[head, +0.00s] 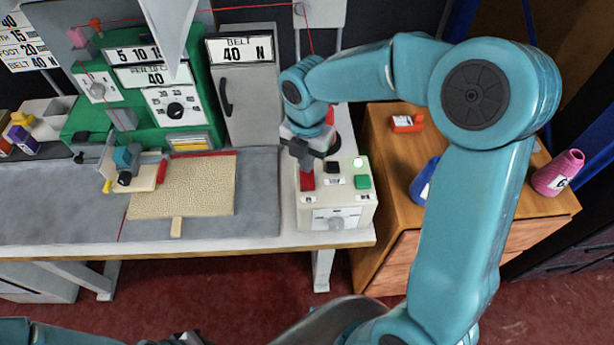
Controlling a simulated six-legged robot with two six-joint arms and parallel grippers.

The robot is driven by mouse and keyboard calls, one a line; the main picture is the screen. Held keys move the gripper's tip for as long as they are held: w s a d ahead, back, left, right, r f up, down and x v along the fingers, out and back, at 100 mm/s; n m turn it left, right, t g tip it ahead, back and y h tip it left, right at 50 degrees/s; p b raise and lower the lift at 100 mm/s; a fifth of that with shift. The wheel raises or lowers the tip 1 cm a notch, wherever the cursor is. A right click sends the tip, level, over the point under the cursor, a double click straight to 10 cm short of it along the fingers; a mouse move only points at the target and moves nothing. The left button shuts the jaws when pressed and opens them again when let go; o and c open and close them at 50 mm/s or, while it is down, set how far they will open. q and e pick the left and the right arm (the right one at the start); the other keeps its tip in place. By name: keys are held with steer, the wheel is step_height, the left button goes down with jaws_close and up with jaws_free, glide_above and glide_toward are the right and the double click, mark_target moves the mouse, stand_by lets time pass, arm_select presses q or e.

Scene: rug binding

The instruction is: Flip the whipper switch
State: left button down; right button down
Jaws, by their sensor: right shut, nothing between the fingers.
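A pale control box (335,195) stands at the right end of the table. Its top has a red control (307,182) at left, a black rocker-like control (333,167) in the middle, a green button (362,182) at right and a lit green lamp (358,162). The labels are too small to read, so I cannot tell which is the whipper switch. My right gripper (305,164) is shut and empty, pointing down at the box's left side, close above the red control; contact is unclear. Only a sliver of my left arm shows at the bottom left edge; its gripper's state is unclear.
A green machine (190,55) stands behind the grey table mat (50,205), with a tan rug piece (205,190) on the mat.

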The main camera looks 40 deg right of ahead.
steer(key=shift+f+b, duration=0.6)
steer(key=shift+f, duration=0.35)
steer(key=shift+r, duration=0.1)
step_height(320, 180, up, 4)
steer(key=p, duration=0.3)
steer(key=shift+f, duration=0.2)
step_height(320, 180, up, 2)
steer(key=shift+r+p, duration=0.1)
steer(key=shift+p, duration=1.1)
steer(key=shift+r+p, duration=0.55)
steer(key=shift+r, duration=0.05)
steer(key=shift+f, duration=0.1)
